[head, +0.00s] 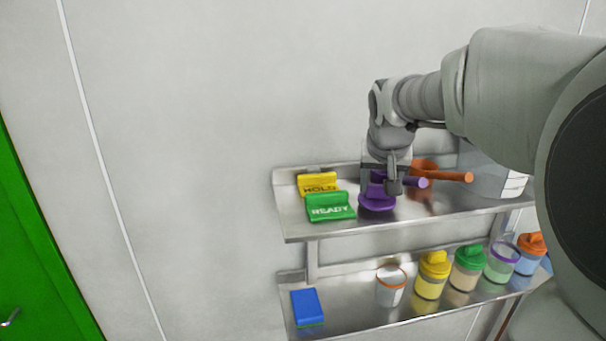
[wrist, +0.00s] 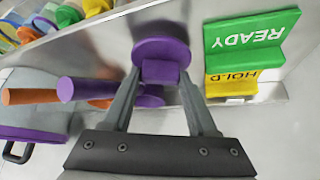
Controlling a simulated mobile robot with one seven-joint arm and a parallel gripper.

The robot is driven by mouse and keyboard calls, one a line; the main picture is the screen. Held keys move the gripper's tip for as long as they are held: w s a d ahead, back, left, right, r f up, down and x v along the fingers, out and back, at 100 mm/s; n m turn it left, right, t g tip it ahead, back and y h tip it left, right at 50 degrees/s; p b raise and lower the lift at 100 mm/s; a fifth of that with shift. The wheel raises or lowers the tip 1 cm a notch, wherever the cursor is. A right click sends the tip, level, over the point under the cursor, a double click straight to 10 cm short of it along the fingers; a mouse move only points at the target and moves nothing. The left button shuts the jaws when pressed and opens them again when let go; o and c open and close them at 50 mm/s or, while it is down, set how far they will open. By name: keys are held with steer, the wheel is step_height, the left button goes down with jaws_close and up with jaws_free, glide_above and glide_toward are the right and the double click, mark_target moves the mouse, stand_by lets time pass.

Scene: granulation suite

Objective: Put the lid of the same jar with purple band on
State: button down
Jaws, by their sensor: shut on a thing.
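My gripper (head: 380,182) is over the upper shelf, pointing down. It is shut on the upright grip of a purple lid (head: 377,203). In the wrist view the lid (wrist: 162,48) is between my fingertips (wrist: 160,75), its round disc beyond them. The lid is at or just above the shelf surface; I cannot tell if it touches. The jar with the purple band (head: 502,263) stands on the lower shelf toward the right, without a lid, with greenish contents.
The READY sign (head: 330,207) and HOLD sign (head: 318,184) are left of the lid. A purple scoop (head: 415,183) and orange scoop (head: 450,176) are close right. Below are a blue block (head: 307,307), an open orange-banded jar (head: 391,290) and yellow-, green- and orange-lidded jars (head: 431,275).

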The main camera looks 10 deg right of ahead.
steer(key=shift+f, duration=0.2)
steer(key=shift+c, duration=2.3)
jaws_free()
steer(key=shift+r, duration=0.1)
